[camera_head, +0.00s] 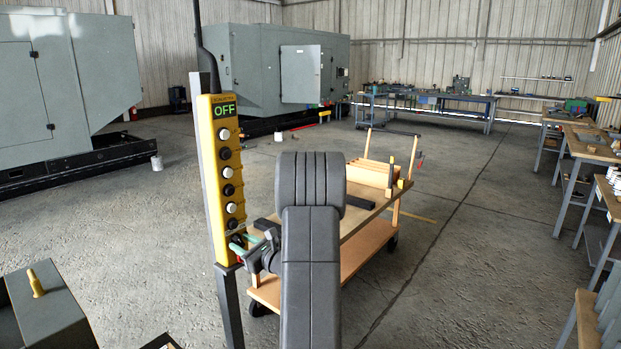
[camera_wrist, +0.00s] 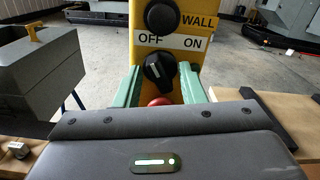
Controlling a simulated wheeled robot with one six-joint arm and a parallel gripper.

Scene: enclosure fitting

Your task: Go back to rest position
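A yellow control box (camera_head: 222,165) stands on a grey post in the head view, with "OFF" in green at its top and several black and white buttons below. In the wrist view, a black rotary knob (camera_wrist: 158,70) sits under "OFF" and "ON" labels; its white mark leans up-left, toward OFF. My gripper (camera_wrist: 160,82) has two green fingers spread apart, one on each side of the knob, with nothing visibly clamped. A red round part (camera_wrist: 158,101) shows between them, partly hidden by the gripper body. In the head view my gripper (camera_head: 237,243) is by the box's lower end, partly hidden.
A wooden cart (camera_head: 345,255) stands just behind my arm. A grey case with a yellow handle (camera_wrist: 50,70) shows at left in the wrist view. Large grey cabinets (camera_head: 265,65) stand at the back, workbenches (camera_head: 590,145) at right. Open floor (camera_head: 470,260) lies right of the cart.

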